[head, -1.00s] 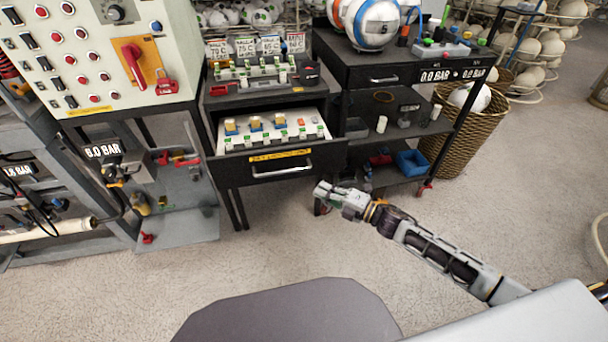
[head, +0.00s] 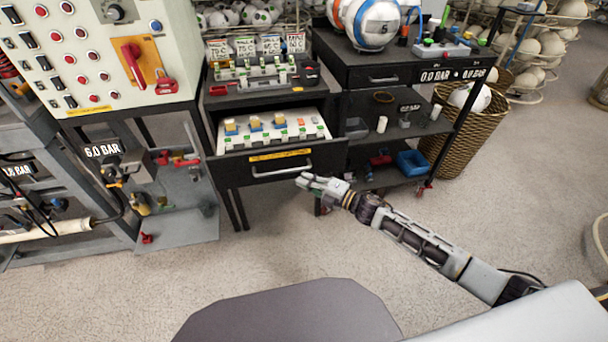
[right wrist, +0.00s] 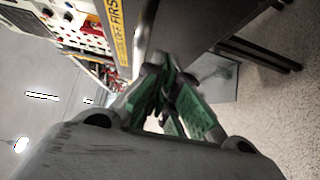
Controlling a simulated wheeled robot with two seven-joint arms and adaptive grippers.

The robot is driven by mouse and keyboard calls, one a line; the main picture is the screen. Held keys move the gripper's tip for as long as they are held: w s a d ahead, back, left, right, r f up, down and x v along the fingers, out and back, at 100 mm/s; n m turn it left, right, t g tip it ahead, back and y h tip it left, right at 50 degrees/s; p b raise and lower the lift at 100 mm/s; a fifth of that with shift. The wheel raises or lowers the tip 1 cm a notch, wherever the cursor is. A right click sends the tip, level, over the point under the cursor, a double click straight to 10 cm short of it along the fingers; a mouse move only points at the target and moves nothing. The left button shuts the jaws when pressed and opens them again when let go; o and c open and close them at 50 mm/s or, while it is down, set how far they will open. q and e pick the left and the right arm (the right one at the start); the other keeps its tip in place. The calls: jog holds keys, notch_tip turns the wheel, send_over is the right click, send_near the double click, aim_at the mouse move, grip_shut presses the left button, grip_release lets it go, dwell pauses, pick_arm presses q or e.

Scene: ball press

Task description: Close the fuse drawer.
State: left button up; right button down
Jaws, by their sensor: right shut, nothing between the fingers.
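The fuse drawer (head: 235,172) is pulled out of the dark cabinet at the centre of the head view. A white fuse board (head: 275,130) with several yellow and green parts shows inside it. The drawer front carries a yellow label and a silver handle (head: 283,173). My right gripper (head: 303,181) is shut and empty, just in front of the right half of the drawer front, near the handle's right end. In the right wrist view the green-padded fingers (right wrist: 168,98) point at the dark drawer front; whether they touch it I cannot tell. My left gripper is not in view.
A control panel (head: 105,50) with a red switch stands at the left. A dark shelf unit (head: 395,72) with balls on top adjoins the cabinet's right side. A wicker basket (head: 455,140) stands further right. The floor in front is clear.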

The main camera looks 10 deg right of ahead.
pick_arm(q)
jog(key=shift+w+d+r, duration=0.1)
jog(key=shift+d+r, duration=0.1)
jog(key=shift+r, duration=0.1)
pick_arm(e)
jog(key=w, duration=0.3)
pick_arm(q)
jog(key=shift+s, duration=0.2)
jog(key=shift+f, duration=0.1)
